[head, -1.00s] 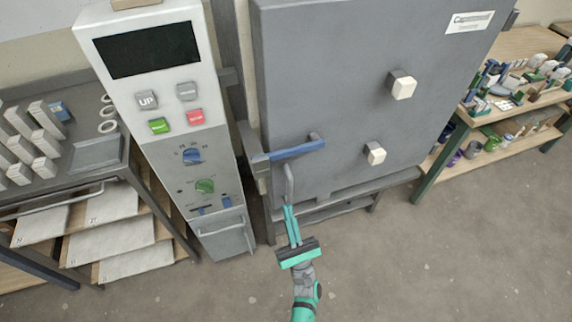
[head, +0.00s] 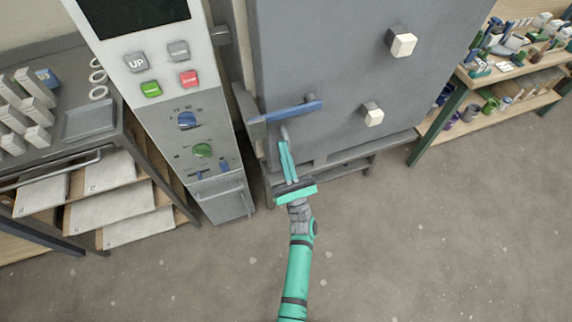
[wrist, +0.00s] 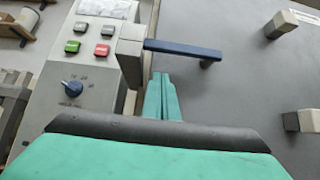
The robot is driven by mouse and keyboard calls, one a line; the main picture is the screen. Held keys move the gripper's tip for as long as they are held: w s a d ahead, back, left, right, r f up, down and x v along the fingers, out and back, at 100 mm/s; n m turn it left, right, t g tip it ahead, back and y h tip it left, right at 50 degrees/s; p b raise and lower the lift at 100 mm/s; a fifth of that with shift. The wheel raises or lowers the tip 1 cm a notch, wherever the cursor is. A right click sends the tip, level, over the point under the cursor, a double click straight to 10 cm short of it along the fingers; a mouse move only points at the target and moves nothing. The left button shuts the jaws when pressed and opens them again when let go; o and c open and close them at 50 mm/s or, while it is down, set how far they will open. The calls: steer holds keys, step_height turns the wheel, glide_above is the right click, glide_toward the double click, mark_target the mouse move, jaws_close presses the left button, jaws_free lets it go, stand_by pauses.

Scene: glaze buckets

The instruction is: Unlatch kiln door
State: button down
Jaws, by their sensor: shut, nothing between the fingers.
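The kiln door (head: 345,60) is a large grey panel and looks shut. Its latch handle (head: 292,111) is a blue bar reaching right from a grey block (head: 256,132) at the door's left edge. The handle also shows in the wrist view (wrist: 180,48), roughly level, with its free end bent toward the door. My gripper (head: 284,143) is shut and empty, its teal fingers just below the handle. In the wrist view the fingertips (wrist: 161,76) sit below the bar with a small gap in the picture; I cannot tell the depth between them.
A control panel (head: 205,110) with coloured buttons and dials stands left of the door. Two pale-capped pegs (head: 403,44) (head: 373,115) stick out of the door. A shelf rack (head: 125,130) is at left, a loaded wooden shelf (head: 500,75) at right. The floor (head: 430,240) in front is clear.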

mark_target(286, 113)
step_height(286, 113, up, 6)
steer(key=w, duration=0.2)
steer(key=shift+a, duration=0.35)
